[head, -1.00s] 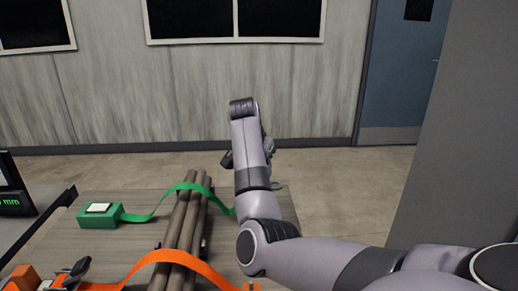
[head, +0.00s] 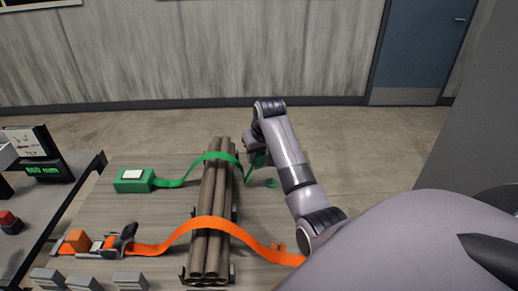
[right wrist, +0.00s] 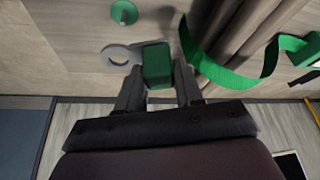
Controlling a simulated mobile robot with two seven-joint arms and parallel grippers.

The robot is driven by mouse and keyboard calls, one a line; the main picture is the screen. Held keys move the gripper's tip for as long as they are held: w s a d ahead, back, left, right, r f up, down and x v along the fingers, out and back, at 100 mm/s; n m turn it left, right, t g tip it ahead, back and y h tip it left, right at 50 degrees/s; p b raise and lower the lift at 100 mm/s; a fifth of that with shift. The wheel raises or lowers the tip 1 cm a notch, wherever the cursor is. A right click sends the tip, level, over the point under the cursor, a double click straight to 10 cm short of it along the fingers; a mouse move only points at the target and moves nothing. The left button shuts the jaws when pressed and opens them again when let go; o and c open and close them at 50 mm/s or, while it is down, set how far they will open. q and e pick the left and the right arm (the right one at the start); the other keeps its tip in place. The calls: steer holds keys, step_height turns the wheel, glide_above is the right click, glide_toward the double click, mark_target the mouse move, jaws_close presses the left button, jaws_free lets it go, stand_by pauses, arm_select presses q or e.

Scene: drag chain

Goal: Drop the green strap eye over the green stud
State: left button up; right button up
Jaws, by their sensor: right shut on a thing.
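The green strap (head: 215,156) runs from a green box (head: 133,180) over a bundle of brown tubes (head: 212,200). Its free end has a green block (right wrist: 157,65) with a flat grey ring, the strap eye (right wrist: 113,54). My right gripper (right wrist: 158,80) is shut on the green block, which also shows in the head view (head: 259,160). The ring sticks out left of the fingers in the right wrist view. The green stud (right wrist: 124,13) stands on the table just beyond the ring, apart from it; it also shows in the head view (head: 271,183). My left gripper is out of view.
An orange strap (head: 165,246) crosses the tubes nearer to me, with an orange and black buckle (head: 112,242) at left. Grey blocks (head: 85,283) line the front left. A display (head: 42,170) stands at far left. Bare wooden table (head: 165,210) lies between the straps.

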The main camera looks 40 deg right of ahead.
mark_target(258, 167)
stand_by(0.3)
steer(key=shift+f+b, duration=0.7)
steer(key=shift+f, duration=3.45)
steer(key=o, duration=1.1)
steer(key=shift+v, duration=3.55)
